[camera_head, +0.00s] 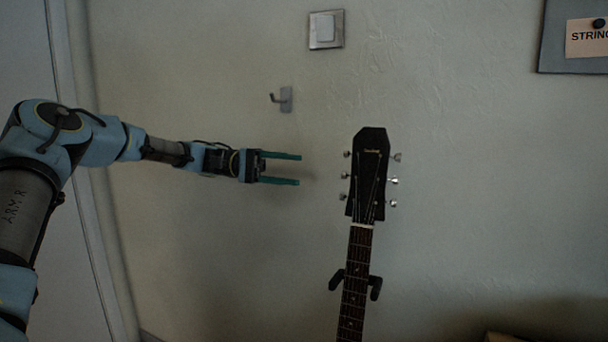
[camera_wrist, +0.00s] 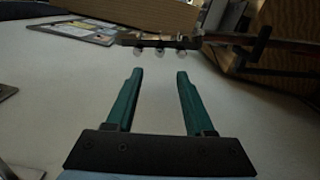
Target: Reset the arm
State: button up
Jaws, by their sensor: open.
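My gripper (camera_head: 300,169) is open and empty, with two green fingers pointing right in the head view. My arm reaches in from the left, roughly level at the wrist. In the wrist view my gripper (camera_wrist: 155,75) shows nothing between its fingers. A guitar (camera_head: 365,220) stands upright to the right of the fingertips, its dark headstock apart from them. The guitar's headstock and pegs also show in the wrist view (camera_wrist: 160,42), beyond the fingertips. The guitar's body is out of the head view.
A black holder (camera_head: 376,288) flanks the guitar neck. A small wall hook (camera_head: 286,99) is above my gripper, with a switch (camera_head: 326,29) higher up. A board (camera_head: 560,60) with a paper note hangs at the upper right.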

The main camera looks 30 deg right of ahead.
jog(key=shift+w+a, duration=0.1)
jog(key=shift+w, duration=0.1)
dwell(0.4)
jog(key=s+a+f+n+t+y+p, duration=0.2)
jog(key=a+f+n+t+y+p, duration=0.25)
jog(key=a+f+t, duration=0.7)
jog(key=s+a+n+t+y+p, duration=0.1)
jog(key=s+a+n+t+y, duration=0.1)
jog(key=a, duration=1.3)
jog(key=s+a+n+t+y+p, duration=0.2)
jog(key=a+t+y, duration=0.1)
jog(key=a, duration=1.3)
jog(key=shift+r, duration=0.25)
